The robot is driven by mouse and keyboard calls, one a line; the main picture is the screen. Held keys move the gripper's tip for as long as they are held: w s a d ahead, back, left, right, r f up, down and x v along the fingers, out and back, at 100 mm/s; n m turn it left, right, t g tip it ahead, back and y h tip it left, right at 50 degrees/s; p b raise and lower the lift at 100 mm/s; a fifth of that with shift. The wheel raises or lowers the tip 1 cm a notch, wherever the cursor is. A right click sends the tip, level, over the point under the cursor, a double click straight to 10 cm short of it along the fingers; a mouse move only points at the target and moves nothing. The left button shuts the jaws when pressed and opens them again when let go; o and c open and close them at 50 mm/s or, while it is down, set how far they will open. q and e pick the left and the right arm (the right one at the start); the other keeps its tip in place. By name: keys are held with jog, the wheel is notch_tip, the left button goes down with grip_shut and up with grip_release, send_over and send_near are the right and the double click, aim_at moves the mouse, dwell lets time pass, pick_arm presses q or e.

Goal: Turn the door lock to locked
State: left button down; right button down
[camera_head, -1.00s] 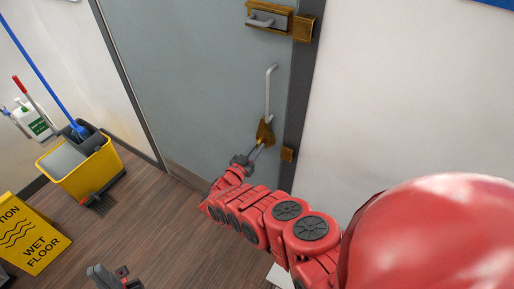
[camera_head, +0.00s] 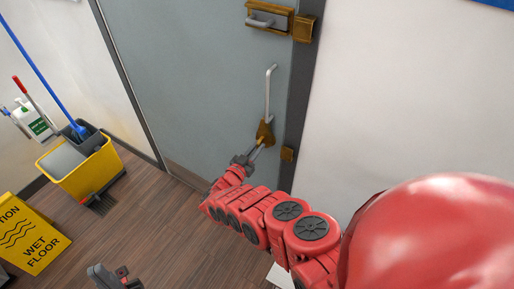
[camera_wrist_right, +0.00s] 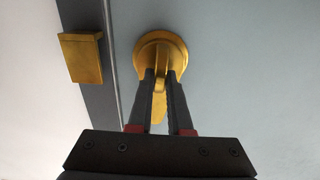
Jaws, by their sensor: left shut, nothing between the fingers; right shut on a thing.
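The brass door lock (camera_head: 265,131) sits low on the grey door (camera_head: 205,80), below a long metal pull handle (camera_head: 269,92). In the right wrist view the lock shows as a round brass plate (camera_wrist_right: 150,45) with a turn knob (camera_wrist_right: 161,84). My right gripper (camera_wrist_right: 160,80) is shut on the knob, one dark finger on each side of it. The fingers hide part of the knob, and I cannot tell whether the lock is turned to locked. My left gripper (camera_head: 118,276) is at the bottom left of the head view, shut and empty, away from the door.
A brass strike plate (camera_head: 287,154) is on the door frame beside the lock; it also shows in the wrist view (camera_wrist_right: 82,58). A brass latch with a grey handle (camera_head: 265,20) is higher up. A yellow mop bucket (camera_head: 88,178) and a wet floor sign (camera_head: 35,235) stand at left.

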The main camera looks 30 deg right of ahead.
jog(key=shift+s+d+f+m+b, duration=0.1)
jog(key=shift+f+m+b, duration=0.05)
jog(key=shift+m+b, duration=2.6)
jog(key=shift+s+f+m+b, duration=0.1)
jog(key=shift+m+b, duration=2.3)
jog(key=shift+m, duration=0.8)
jog(key=shift+s+d+f+m+b, duration=0.1)
jog(key=shift+f+m+b, duration=0.05)
jog(key=shift+m+b, duration=2.6)
jog(key=shift+a+m, duration=0.1)
jog(key=shift+m, duration=0.2)
jog(key=c, duration=0.8)
grip_release()
jog(key=shift+r, duration=0.1)
jog(key=shift+c, duration=0.2)
